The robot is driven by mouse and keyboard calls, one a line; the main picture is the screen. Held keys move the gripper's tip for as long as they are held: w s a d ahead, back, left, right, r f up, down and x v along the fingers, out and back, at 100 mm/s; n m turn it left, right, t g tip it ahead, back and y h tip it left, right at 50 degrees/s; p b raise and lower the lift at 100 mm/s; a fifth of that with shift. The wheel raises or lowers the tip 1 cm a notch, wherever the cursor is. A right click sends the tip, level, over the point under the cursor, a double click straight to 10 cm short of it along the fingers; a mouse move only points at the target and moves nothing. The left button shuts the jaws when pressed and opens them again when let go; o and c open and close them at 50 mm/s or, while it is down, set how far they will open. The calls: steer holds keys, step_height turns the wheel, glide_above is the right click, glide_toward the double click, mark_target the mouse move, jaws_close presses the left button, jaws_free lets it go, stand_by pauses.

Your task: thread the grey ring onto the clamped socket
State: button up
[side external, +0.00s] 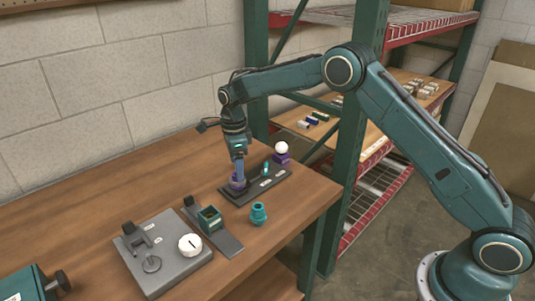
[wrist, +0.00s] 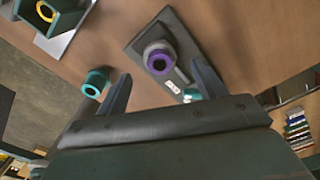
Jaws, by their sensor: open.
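My gripper (side external: 239,172) points down over the dark base board in the side view. In the wrist view its two fingers are spread apart (wrist: 161,71), with nothing seen between them. Beyond the tips is a purple round piece (wrist: 160,61) with a hole and a grey band (wrist: 155,46) behind its rim; I cannot tell whether this band is the grey ring. The purple piece (side external: 236,185) stands at the fingertips in the side view; contact is unclear. A green box-like clamp (side external: 210,219) stands nearer the camera. A yellow ring-shaped part (wrist: 45,12) shows inside it in the wrist view.
A teal stepped part (side external: 258,213) stands on the table right of the clamp. A grey fixture with a white dial (side external: 190,245) stands front left.

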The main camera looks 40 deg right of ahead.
step_height(320, 180, up, 9)
steer(key=shift+r, duration=0.15)
stand_by(0.4)
steer(key=s+d+r+n+t, duration=0.35)
steer(key=s+r+n, duration=0.85)
steer(key=s+r, duration=0.55)
steer(key=s+f+n, duration=0.2)
steer(key=s+n, duration=0.2)
steer(key=s, duration=0.4)
steer(key=s+d+f+n+t, duration=0.1)
steer(key=s+f+n, duration=0.1)
steer(key=s, duration=0.6)
steer(key=s+d+f+n+t, duration=0.1)
steer(key=s+f+n, duration=0.1)
steer(key=s+n, duration=0.3)
steer(key=shift+s+n, duration=0.3)
steer(key=shift+s, duration=1.25)
